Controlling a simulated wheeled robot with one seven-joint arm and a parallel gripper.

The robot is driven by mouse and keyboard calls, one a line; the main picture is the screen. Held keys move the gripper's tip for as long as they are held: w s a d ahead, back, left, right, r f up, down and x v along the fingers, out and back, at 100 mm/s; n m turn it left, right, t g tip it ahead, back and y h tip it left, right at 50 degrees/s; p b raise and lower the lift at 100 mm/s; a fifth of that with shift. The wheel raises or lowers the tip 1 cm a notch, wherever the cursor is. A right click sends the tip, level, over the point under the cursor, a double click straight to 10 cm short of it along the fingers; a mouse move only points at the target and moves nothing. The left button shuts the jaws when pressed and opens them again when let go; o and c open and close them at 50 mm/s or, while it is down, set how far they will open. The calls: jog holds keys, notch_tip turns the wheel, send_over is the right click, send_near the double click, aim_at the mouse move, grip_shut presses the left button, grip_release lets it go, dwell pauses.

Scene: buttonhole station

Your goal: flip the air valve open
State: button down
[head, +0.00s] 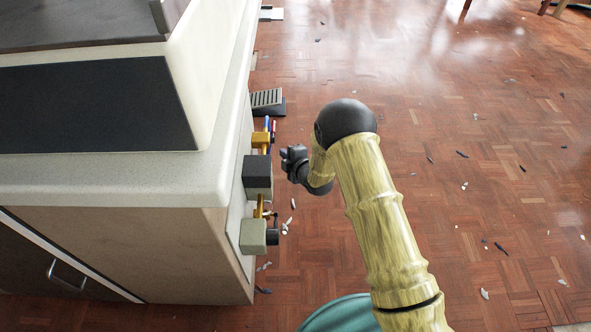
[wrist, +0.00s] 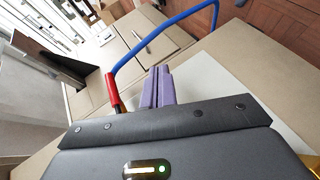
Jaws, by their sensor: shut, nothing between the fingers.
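The air valve shows in the head view as a brass fitting (head: 260,139) on the right side of the station, with a narrow red lever (head: 274,129) beside a blue hose (head: 267,123). In the wrist view the red lever (wrist: 112,88) stands just left of my fingertips, and the blue hose (wrist: 165,30) arches beyond them. My gripper (head: 284,155) is to the right of the valve in the head view. Its purple fingers (wrist: 157,86) are shut and empty in the wrist view. I cannot tell whether they touch the lever. The valve's base is hidden behind my gripper's body in the wrist view.
A dark box (head: 257,171) and a lower grey box (head: 253,236) with brass parts jut from the station (head: 130,240). The parquet floor (head: 490,150) to the right is open, with scattered scraps.

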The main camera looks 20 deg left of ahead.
jog(key=s+d+f+p, duration=0.2)
jog(key=s+d, duration=0.2)
jog(key=d, duration=0.1)
jog(key=shift+s+p, duration=0.2)
jog(key=shift+p, duration=0.2)
jog(key=shift+r, duration=0.1)
jog(key=w+d+r+m+g+h+p, duration=0.1)
jog(key=d+r+m+h+p, duration=0.4)
jog(key=d+r, duration=0.5)
jog(key=w+d+r+m+h+p, duration=0.1)
jog(key=d+r+m+h+p, duration=0.15)
jog(key=d+r+m, duration=0.7)
jog(key=s+d+r+m+g+h+p, duration=0.1)
jog(key=s+d+r+m+g+p, duration=0.15)
jog(key=s+d+r+m, duration=0.35)
jog(key=s+d+r+m+g+h+p, duration=0.1)
jog(key=s+d+r+p, duration=0.25)
jog(key=s+r, duration=0.55)
jog(key=s+d+r+m+g+h+p, duration=0.1)
jog(key=s+d+r+m+g+p, duration=0.15)
jog(key=s+d+r+m, duration=0.35)
notch_tip(320, 180, up, 39)
jog(key=a+n+p, duration=0.1)
jog(key=n+p, duration=0.1)
jog(key=p, duration=3.6)
jog(key=shift+s+a+f+n, duration=0.2)
jog(key=shift+s+a+n, duration=0.15)
jog(key=shift+s, duration=0.1)
